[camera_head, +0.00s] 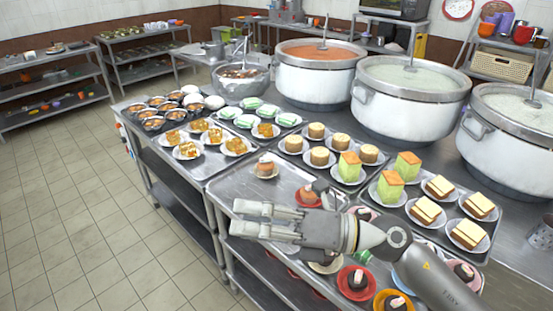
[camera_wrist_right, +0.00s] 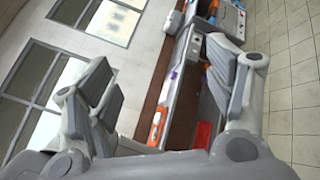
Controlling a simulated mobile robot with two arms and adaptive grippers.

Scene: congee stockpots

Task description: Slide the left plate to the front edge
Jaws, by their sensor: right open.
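A small white plate (camera_head: 266,175) with an orange-brown and pale food piece on it sits on a metal tray (camera_head: 228,182), toward the tray's back. A red-orange plate (camera_head: 306,203) with a similar piece lies to its right, partly hidden by my right gripper. My right gripper (camera_head: 234,218) is open and empty, in front of the white plate, its fingers pointing left over the front part of the tray. Its fingers also show in the right wrist view (camera_wrist_right: 165,95), with no plate between them. My left gripper does not show.
Plates with cake slices and sandwiches crowd the right; a white sandwich plate (camera_head: 469,236) is among them. Dessert plates, including a red one (camera_head: 356,282), lie below my arm. Large stockpots (camera_head: 318,80) line the back. Floor (camera_head: 80,210) is clear at left.

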